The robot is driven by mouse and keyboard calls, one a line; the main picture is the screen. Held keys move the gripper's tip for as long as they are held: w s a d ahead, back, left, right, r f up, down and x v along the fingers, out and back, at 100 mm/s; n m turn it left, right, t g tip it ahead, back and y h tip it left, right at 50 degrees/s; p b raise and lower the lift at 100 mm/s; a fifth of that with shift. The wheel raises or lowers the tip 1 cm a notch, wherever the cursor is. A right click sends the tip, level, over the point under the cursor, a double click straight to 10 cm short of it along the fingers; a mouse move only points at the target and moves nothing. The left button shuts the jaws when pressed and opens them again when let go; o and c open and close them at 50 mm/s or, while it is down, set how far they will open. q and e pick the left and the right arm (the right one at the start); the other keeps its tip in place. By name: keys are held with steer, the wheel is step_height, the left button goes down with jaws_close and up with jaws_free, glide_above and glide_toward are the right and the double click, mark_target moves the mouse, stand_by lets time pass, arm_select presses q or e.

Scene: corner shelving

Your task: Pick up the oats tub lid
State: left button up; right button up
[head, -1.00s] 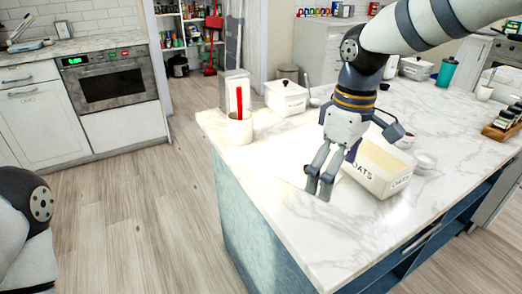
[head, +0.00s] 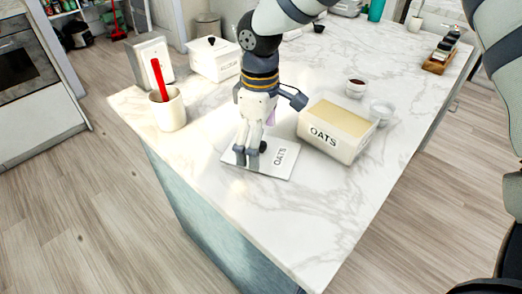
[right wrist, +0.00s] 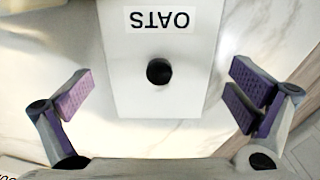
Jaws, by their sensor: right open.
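The oats tub lid (head: 286,165) is a flat white rectangle marked OATS, lying on the marble counter beside the open oats tub (head: 340,125). It has a round black knob, which shows clearly in the right wrist view (right wrist: 159,72), with the lid (right wrist: 135,95) around it. My right gripper (head: 247,152) is just above the lid's left part, partly hiding it. In the right wrist view my right gripper (right wrist: 158,92) is open and empty, its purple-padded fingers wide to either side of the lid and knob. My left gripper is out of view.
A white mug (head: 168,112) with a red utensil stands to the left. Behind are a lidded white canister (head: 212,62) and a toaster-like box (head: 150,58). Small bowls (head: 381,112) stand right of the tub. The counter's front is clear.

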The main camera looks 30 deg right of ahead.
steer(key=shift+f, duration=0.35)
steer(key=c, duration=2.2)
jaws_close()
steer(key=shift+f, duration=0.1)
